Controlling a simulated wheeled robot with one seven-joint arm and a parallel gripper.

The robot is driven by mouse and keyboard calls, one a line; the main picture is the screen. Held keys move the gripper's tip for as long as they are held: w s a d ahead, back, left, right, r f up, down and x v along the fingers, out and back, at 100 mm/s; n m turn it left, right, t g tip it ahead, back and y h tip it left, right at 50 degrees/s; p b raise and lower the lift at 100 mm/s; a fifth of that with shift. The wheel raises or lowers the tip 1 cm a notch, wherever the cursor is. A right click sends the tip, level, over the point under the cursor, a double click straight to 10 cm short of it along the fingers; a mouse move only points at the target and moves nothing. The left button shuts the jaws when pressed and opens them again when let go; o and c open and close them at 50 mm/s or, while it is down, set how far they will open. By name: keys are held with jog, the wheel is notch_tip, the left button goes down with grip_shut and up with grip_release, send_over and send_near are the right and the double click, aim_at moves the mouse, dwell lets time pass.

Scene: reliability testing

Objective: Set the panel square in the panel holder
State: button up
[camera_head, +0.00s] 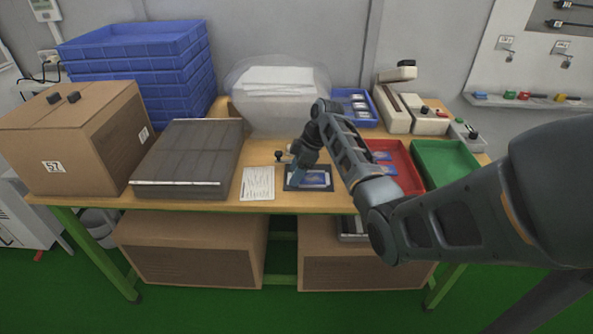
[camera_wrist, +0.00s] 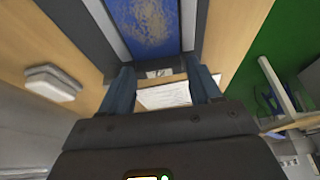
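The panel (camera_head: 315,178), blue with a pale border, lies on the dark panel holder (camera_head: 324,188) near the front edge of the table. In the wrist view the panel (camera_wrist: 145,24) fills the top middle, with the dark holder (camera_wrist: 72,20) around it. The panel looks roughly lined up with the holder, but I cannot tell whether it is fully seated. My gripper (camera_head: 298,184) is low at the panel's left end. In the wrist view my gripper (camera_wrist: 162,78) has its two fingers apart, with no panel visibly clamped between them.
A printed sheet (camera_head: 257,184) lies left of the holder, beside a dark grey case (camera_head: 190,160). A red tray (camera_head: 404,162) and a green tray (camera_head: 445,165) stand to the right. A blue tray (camera_head: 369,120) and a plastic-wrapped stack (camera_head: 275,110) are behind.

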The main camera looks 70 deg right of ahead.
aim_at(312, 178)
jog(key=shift+r, duration=0.25)
jog(key=v, duration=1.2)
jog(key=shift+f, duration=0.1)
jog(key=shift+c, duration=0.4)
dwell(0.4)
